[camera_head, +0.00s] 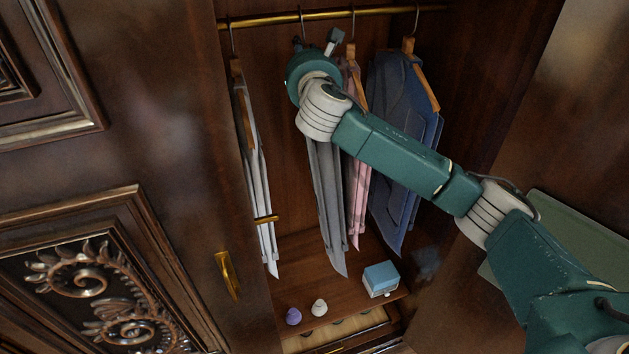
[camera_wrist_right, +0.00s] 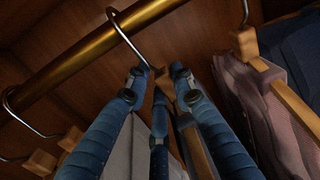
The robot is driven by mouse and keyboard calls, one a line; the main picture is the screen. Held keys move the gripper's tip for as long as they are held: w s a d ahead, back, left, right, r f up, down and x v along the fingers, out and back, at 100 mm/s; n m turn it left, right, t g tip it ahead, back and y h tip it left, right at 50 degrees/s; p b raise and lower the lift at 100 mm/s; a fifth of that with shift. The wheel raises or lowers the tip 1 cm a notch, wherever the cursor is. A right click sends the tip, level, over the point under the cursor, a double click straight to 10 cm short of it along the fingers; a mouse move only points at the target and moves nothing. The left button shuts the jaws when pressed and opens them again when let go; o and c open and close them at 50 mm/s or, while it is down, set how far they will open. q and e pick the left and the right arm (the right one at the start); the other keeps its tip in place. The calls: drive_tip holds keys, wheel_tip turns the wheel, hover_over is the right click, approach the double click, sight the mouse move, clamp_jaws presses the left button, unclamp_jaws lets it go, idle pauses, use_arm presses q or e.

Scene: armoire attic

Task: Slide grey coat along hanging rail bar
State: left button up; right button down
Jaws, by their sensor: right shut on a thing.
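The brass hanging rail bar (camera_head: 345,15) runs across the top of the armoire and also shows in the wrist view (camera_wrist_right: 85,55). The grey coat (camera_head: 328,205) hangs between a white garment and a pink one, its upper part hidden behind my right arm. My right gripper (camera_head: 319,44) is just below the rail at the top of this coat. In the wrist view, its blue padded fingers (camera_wrist_right: 160,88) are closed around the neck of the coat's wooden hanger, below the metal hook (camera_wrist_right: 127,38). The hook is still over the rail. My left gripper is not in view.
A white garment (camera_head: 257,175) hangs left, with a gap before the grey coat. A pink garment (camera_head: 358,190) hangs close on the right, then a blue jacket (camera_head: 402,130).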

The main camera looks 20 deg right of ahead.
drive_tip(key=shift+s+a+r+p, duration=0.15)
drive_tip(key=shift+a+p, duration=0.2)
drive_tip(key=shift+a, duration=1.05)
drive_tip(key=shift+w+a+r+p, duration=0.1)
drive_tip(key=shift+a+p, duration=0.2)
drive_tip(key=shift+a, duration=1.05)
drive_tip(key=shift+s+f, duration=0.1)
drive_tip(key=shift+f, duration=0.15)
drive_tip(key=c, duration=1.4)
unclamp_jaws()
drive_tip(key=shift+f, duration=0.1)
drive_tip(key=s+a, duration=0.2)
drive_tip(key=s, duration=1)
drive_tip(key=shift+a, duration=0.15)
